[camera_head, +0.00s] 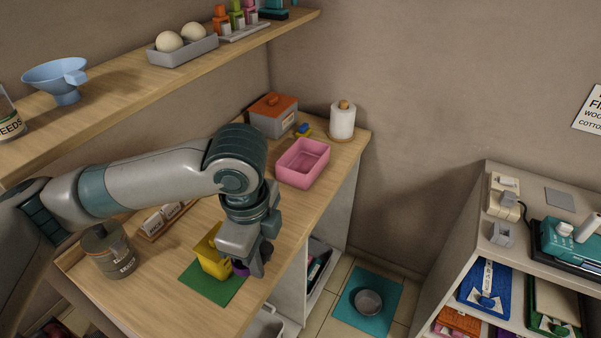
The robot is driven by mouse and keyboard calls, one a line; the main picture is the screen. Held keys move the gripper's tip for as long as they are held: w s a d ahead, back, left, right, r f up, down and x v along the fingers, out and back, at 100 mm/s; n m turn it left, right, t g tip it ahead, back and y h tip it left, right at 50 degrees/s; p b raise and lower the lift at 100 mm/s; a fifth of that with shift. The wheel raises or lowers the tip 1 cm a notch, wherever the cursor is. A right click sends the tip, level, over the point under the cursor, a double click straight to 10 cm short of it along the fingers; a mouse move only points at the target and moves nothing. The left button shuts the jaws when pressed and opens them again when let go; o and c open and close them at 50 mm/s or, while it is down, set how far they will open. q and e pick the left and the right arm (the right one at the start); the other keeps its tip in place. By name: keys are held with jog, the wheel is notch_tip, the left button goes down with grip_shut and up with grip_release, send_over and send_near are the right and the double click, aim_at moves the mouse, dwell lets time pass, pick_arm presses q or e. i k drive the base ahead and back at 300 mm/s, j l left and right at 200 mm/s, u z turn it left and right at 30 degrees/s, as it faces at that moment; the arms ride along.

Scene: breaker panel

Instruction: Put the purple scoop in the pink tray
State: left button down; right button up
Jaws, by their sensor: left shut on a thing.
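The purple scoop (240,269) shows only as a small purple patch at my left gripper's fingers, beside a yellow container (212,254). My left gripper (254,266) is shut on the scoop, low over the right side of a green mat (213,287). The gripper hides most of the scoop, and I cannot tell whether it touches the container. The pink tray (303,163) stands at the far right end of the wooden counter and looks empty. My right gripper is not in view.
A grey box with an orange lid (273,114), a small blue and yellow item (303,130) and a paper roll (342,120) stand behind the tray. A lidded canister (108,250) stands at the left. A wooden shelf (130,90) overhangs the counter's back.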

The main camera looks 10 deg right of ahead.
aim_at(303, 169)
jog(key=i+l+u, duration=0.1)
jog(key=i+l, duration=0.45)
jog(key=i+l+u, duration=0.1)
jog(key=i+l, duration=0.45)
jog(key=l, duration=0.15)
